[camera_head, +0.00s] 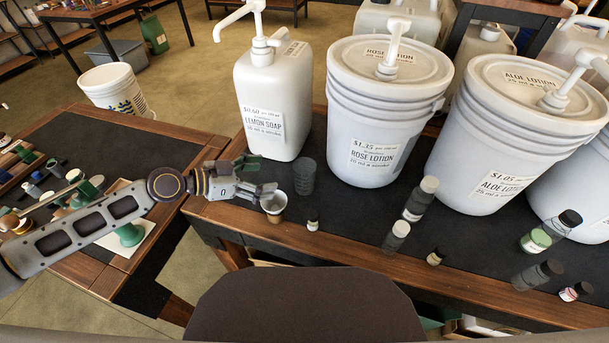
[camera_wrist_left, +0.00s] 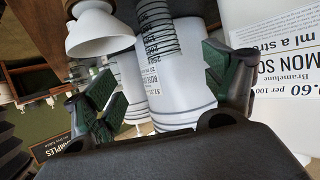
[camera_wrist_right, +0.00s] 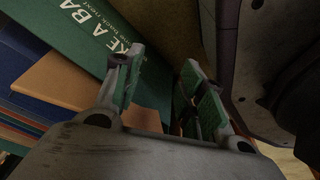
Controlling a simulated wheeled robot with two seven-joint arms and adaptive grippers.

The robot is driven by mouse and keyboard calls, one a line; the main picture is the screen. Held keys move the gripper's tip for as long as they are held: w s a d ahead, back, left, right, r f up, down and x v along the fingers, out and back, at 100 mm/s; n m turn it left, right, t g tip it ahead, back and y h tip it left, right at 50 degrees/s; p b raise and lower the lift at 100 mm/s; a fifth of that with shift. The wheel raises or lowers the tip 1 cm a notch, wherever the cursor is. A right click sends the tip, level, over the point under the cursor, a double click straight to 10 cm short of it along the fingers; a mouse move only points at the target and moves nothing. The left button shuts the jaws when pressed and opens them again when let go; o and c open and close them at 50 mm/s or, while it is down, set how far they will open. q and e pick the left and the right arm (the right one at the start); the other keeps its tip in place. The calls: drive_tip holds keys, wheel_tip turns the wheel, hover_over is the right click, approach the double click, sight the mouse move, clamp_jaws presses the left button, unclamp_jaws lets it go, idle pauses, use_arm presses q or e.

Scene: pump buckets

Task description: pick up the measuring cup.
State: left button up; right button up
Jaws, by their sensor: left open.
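The measuring cup (camera_head: 304,177) is a dark see-through beaker. It stands on the black table top in front of the lemon soap jug (camera_head: 272,105). In the left wrist view the measuring cup (camera_wrist_left: 156,28) shows black scale lines, with a white bucket behind it. My left gripper (camera_head: 256,178) is open and empty just left of the cup; the cup shows beyond and between its fingers, apart from them. A small white-and-brown cup (camera_head: 273,205) stands close to the lower finger and also shows in the left wrist view (camera_wrist_left: 98,32). My right gripper (camera_wrist_right: 165,80) is open and empty.
Rose lotion (camera_head: 372,130) and aloe lotion (camera_head: 490,150) buckets stand right of the measuring cup. A green printed panel (camera_wrist_right: 85,35) is near my right gripper.

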sight(295, 173)
use_arm(q)
drive_tip(key=shift+s, duration=0.1)
drive_tip(key=shift+d, duration=0.1)
drive_tip(key=x, duration=0.4)
drive_tip(key=shift+d+p, duration=0.2)
drive_tip(key=shift+p, duration=0.2)
drive_tip(key=shift+x, duration=2)
drive_tip(key=shift+w+f, duration=0.1)
drive_tip(key=shift+w, duration=0.1)
use_arm(e)
drive_tip(key=shift+s+d+f, duration=0.3)
drive_tip(key=shift+s+d, duration=0.3)
drive_tip(key=shift+s, duration=0.25)
drive_tip(key=shift+s+f, duration=0.1)
drive_tip(key=shift+s, duration=0.25)
